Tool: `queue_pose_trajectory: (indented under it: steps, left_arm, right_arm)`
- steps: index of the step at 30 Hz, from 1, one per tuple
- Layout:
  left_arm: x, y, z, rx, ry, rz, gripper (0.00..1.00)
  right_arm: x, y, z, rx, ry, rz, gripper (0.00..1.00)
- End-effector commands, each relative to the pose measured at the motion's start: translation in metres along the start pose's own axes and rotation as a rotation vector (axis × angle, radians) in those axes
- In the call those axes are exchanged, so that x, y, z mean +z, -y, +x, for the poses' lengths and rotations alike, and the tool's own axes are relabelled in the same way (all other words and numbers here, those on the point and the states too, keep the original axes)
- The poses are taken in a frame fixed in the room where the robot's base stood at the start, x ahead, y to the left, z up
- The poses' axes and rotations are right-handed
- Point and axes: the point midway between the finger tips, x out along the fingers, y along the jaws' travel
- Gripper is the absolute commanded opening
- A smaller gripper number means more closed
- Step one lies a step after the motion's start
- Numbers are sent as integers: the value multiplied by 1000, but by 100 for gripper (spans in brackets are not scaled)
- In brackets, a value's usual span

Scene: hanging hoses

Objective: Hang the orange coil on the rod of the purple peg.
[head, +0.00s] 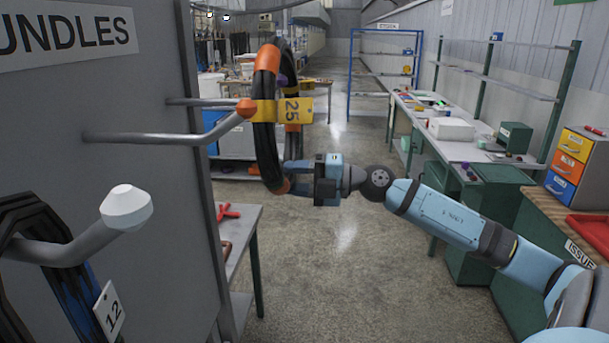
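The orange coil (267,150), a dark hose loop with orange bands and a yellow tag marked 25 (291,109), hangs upright, seen nearly edge-on. My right gripper (293,178) is at its lower part, apparently shut on it; the fingertips are partly hidden. The purple peg's tip (285,79) shows small between the coil's near and far strands. A grey rod (200,102) runs from the panel toward it and passes behind the orange-tipped peg and coil. I cannot tell whether that rod passes through the loop. My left gripper is not in view.
An orange-tipped peg (246,108) ends close beside the coil's left side. Nearer, a white-tipped peg (127,207) carries a dark-blue coil tagged 12 (108,312). The grey panel (120,100) bounds the left. A bench (465,143) and coloured drawers (570,165) stand right; the floor between is clear.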

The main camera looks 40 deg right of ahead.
Motion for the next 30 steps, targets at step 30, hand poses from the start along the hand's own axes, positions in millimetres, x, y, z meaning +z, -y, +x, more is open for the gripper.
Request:
queue_pose_trajectory:
  steps: [30]
  left_arm:
    - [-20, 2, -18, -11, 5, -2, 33]
  right_arm:
    - [1, 6, 66, 5, 2, 0, 0]
